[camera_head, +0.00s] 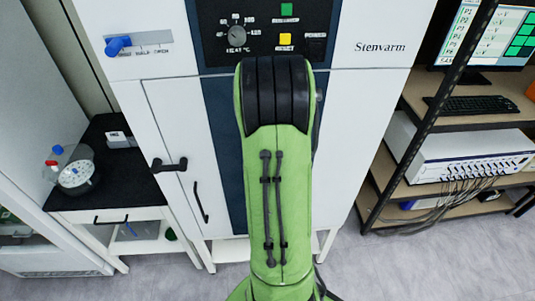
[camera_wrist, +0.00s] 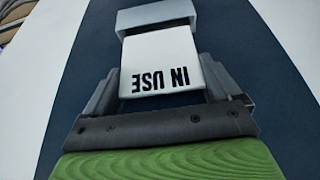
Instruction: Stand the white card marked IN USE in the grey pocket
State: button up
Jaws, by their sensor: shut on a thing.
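In the wrist view, the white card (camera_wrist: 158,62) with black IN USE lettering, upside down in this picture, is between the two grey fingers of my gripper (camera_wrist: 160,78). The fingers are shut on it at its sides. The grey pocket (camera_wrist: 158,18) is on the dark blue panel, just beyond the card's far edge. That edge meets or slips behind the pocket's near rim; I cannot tell how deep it reaches. In the head view, my green arm hides the gripper, card and pocket.
A white Stenvarm cabinet (camera_head: 350,100) with a dark blue strip stands ahead. A black counter (camera_head: 110,185) with a small round device (camera_head: 76,174) is at left. A shelf rack with a white cabled unit (camera_head: 465,150) is at right. Grey floor shows at lower right.

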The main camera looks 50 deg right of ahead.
jog(key=shift+w+d+r+t+h+b, duration=0.2)
jog(key=shift+t+h+b, duration=0.45)
jog(key=shift+b, duration=1.3)
jog(key=shift+s+a, duration=0.15)
jog(key=shift+s+a+b, duration=0.15)
jog(key=shift+a+b, duration=0.05)
jog(key=shift+b, duration=0.1)
jog(key=shift+f, duration=0.2)
jog(key=shift+s+a+f+b, duration=0.15)
jog(key=shift+s+a+b, duration=0.25)
jog(key=shift+a+b, duration=0.05)
jog(key=shift+w+d+f+b, duration=0.15)
jog(key=shift+d+f+b, duration=0.05)
jog(key=shift+f+b, duration=0.9)
jog(key=shift+w+d+f+b, duration=0.15)
jog(key=shift+d+f+b, duration=0.05)
jog(key=shift+f+b, duration=0.85)
